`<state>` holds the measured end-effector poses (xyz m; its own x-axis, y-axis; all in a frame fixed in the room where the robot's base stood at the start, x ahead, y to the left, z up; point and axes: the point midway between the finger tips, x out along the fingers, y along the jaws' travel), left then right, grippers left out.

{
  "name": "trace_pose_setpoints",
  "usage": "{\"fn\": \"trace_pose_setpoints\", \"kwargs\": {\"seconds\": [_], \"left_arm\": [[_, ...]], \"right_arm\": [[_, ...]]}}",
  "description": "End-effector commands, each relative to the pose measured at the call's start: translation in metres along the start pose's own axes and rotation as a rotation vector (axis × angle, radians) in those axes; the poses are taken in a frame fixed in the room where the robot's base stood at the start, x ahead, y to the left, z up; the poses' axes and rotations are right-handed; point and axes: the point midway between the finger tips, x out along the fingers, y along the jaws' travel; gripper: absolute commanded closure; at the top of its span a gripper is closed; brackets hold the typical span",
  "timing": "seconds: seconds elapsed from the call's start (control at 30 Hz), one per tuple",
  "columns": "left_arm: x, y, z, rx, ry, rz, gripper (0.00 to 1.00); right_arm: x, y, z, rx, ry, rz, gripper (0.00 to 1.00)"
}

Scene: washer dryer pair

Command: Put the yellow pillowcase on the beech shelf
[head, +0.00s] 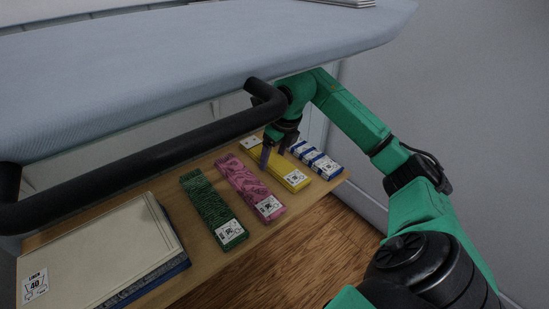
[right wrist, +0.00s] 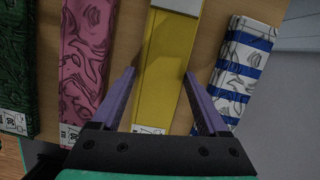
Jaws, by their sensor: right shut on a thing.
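The yellow pillowcase (head: 292,176) is a flat, narrow folded packet with a white label at its near end. It lies on or just at the surface of the beech shelf (head: 197,243); a small gap below it cannot be told. My right gripper (head: 272,152) reaches down over its far part. In the right wrist view the purple fingers of my right gripper (right wrist: 160,76) stand on both sides of the yellow pillowcase (right wrist: 168,60), shut on it. My left gripper is not in view.
On the shelf lie a pink packet (head: 246,182), a green packet (head: 212,207), a blue-and-white striped packet (head: 317,158) and a large cream linen piece (head: 95,255). A black bar (head: 150,158) and a blue-grey padded board (head: 180,65) hang above the shelf.

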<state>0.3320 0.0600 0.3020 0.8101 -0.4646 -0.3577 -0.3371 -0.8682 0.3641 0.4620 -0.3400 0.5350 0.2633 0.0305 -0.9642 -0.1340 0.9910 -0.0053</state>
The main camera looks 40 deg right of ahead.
Motion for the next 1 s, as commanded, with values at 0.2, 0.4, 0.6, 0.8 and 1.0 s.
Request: {"fn": "trace_pose_setpoints", "kwargs": {"seconds": [0.2, 0.4, 0.6, 0.8, 1.0], "left_arm": [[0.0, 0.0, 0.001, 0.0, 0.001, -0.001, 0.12], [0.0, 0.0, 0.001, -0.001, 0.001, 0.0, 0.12], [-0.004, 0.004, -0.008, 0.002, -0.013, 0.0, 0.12], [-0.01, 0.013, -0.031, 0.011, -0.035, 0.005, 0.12], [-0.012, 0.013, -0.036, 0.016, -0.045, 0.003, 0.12]], "right_arm": [[0.002, 0.0, -0.001, 0.0, 0.0, 0.0, 0.0], [0.002, 0.0, -0.001, 0.0, 0.0, 0.0, 0.0], [-0.024, -0.001, 0.002, 0.001, -0.003, -0.004, 0.0], [-0.067, -0.001, 0.002, 0.0, -0.002, -0.002, 0.0], [-0.077, 0.0, 0.0, 0.0, -0.001, 0.0, 0.0]]}}
